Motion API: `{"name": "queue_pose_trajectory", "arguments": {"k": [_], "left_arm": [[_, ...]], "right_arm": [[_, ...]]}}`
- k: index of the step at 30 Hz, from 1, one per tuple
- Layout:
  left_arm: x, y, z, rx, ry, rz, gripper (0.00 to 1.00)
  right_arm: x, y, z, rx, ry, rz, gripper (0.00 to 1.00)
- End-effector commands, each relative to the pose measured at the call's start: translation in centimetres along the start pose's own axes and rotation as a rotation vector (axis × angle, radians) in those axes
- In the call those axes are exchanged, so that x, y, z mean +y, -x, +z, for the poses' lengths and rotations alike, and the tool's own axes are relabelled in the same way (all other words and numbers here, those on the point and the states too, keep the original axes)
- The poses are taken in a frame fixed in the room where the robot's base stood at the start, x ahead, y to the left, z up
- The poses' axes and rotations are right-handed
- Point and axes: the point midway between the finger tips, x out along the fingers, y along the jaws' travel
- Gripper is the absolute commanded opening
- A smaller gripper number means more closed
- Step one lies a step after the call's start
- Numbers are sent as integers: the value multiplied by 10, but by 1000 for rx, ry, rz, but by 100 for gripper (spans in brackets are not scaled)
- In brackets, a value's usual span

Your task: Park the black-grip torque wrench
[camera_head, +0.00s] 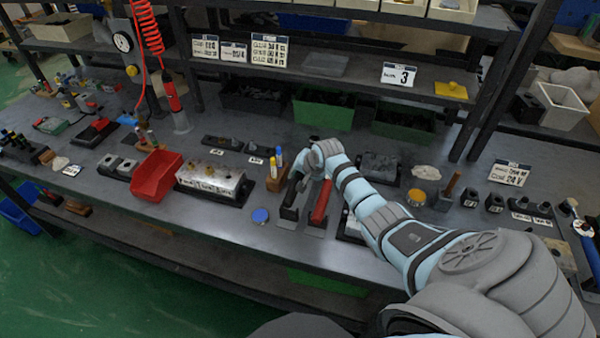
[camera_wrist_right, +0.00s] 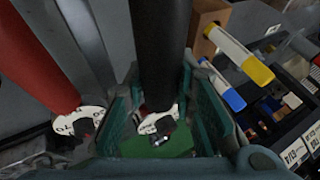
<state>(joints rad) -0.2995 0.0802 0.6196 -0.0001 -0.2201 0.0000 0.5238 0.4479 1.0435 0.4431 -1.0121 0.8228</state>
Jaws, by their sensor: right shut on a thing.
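The black-grip torque wrench (camera_head: 291,195) leans upright at a black holder on a grey plate (camera_head: 287,224), near the front middle of the bench. My right gripper (camera_head: 303,168) is at its upper end. In the right wrist view the black grip (camera_wrist_right: 160,45) runs between the fingers of my right gripper (camera_wrist_right: 163,105), which is shut on it. A white dial-like collar (camera_wrist_right: 158,121) shows on the wrench there. Whether the wrench is fully seated in its holder, I cannot tell. A red-grip wrench (camera_head: 321,202) stands close beside it, also in the wrist view (camera_wrist_right: 35,60). My left gripper is out of view.
A wooden block with blue and yellow markers (camera_head: 276,178) stands just left of the wrenches. A silver valve block (camera_head: 212,182) and red bin (camera_head: 157,176) are farther left. A blue disc (camera_head: 260,215) lies near the front edge. Shelf posts stand behind.

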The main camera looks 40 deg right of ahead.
Motion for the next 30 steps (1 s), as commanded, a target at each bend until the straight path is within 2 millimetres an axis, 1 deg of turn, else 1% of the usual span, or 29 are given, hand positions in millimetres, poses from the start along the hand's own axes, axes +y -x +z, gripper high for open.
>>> {"name": "queue_pose_trajectory", "arguments": {"k": [2,14,21,30], "left_arm": [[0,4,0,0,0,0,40],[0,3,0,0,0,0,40],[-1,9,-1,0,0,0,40],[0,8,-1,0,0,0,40]], "right_arm": [[-2,2,-1,2,1,-3,0],[-2,1,-1,3,1,-3,0],[-2,2,-1,2,1,-3,0],[-1,1,-1,3,1,-3,0]]}}
